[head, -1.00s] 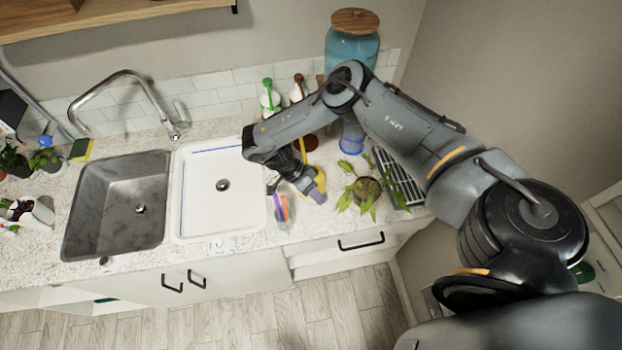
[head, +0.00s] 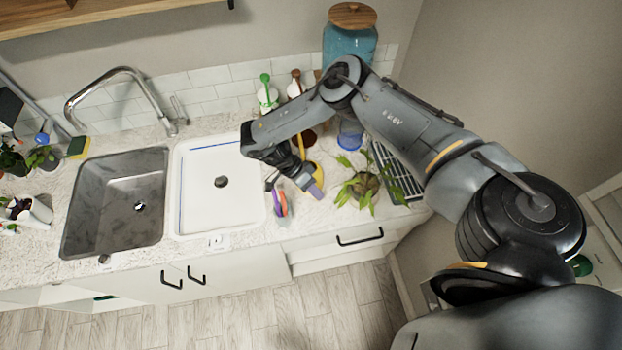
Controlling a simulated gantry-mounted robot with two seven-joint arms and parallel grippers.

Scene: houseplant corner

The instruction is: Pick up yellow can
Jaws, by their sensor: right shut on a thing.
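The yellow can (head: 317,168) is on the counter to the right of the white basin, mostly hidden behind my right gripper. Only parts of its yellow side and a thin curved yellow part show. My right gripper (head: 302,183) reaches down from above at the can and is shut on it. The exact contact is hidden by the gripper and wrist. My left gripper is not in view.
An orange and purple tool (head: 280,204) stands just left of the gripper. A leafy potted plant (head: 360,186) and a dark rack (head: 398,175) are to the right. Spray bottles (head: 267,95) and a blue jar (head: 347,48) stand behind. The white basin (head: 205,215) is empty.

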